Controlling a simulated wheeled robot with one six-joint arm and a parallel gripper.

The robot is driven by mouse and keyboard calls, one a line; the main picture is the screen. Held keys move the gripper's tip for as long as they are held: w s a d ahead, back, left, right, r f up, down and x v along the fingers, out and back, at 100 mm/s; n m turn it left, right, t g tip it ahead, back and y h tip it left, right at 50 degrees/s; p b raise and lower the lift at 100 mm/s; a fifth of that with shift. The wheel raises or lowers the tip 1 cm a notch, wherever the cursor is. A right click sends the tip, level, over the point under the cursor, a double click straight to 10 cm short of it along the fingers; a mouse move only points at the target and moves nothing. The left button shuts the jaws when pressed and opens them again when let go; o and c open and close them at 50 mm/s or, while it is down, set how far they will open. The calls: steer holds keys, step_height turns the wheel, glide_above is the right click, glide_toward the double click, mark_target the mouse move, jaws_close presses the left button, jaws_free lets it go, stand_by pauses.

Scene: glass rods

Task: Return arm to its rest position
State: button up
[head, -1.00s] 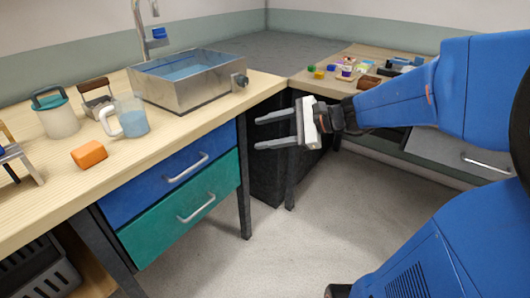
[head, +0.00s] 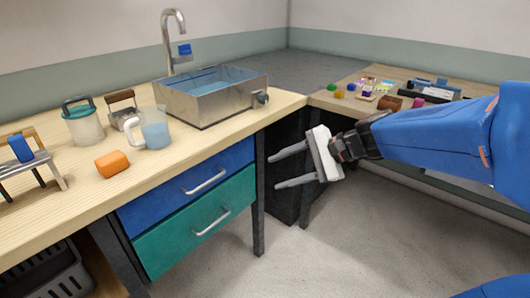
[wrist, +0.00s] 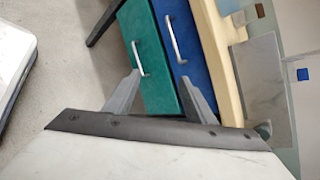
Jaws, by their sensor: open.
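My gripper (head: 292,167) is in the middle of the head view, in the air to the right of the drawer unit. Its two grey fingers are spread apart with nothing between them, and they point left toward the drawers. The blue arm (head: 435,135) reaches in from the right edge. In the wrist view the gripper's fingers (wrist: 160,90) are apart too, with the teal drawer (wrist: 147,55) and the blue drawer (wrist: 182,50) beyond them.
The wooden counter (head: 160,185) holds a metal basin (head: 215,104), a measuring jug (head: 154,130), a lidded jar (head: 84,125) and an orange block (head: 112,163). A side table (head: 325,98) at the back right carries several small objects. The floor (head: 350,250) below the gripper is clear.

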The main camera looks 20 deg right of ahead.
steer(key=s+d+f+n+h, duration=0.2)
steer(key=s+d+n+h, duration=0.2)
steer(key=s+n, duration=0.3)
steer(key=s+d+f+n+g+h, duration=0.1)
steer(key=s+d+f+n+h, duration=0.2)
steer(key=s+n, duration=0.4)
steer(key=s+d+h, duration=0.1)
steer(key=h, duration=0.1)
steer(key=shift+s+d+f+h, duration=0.2)
steer(key=shift+d+f+h, duration=0.05)
steer(key=shift+d+h, duration=0.1)
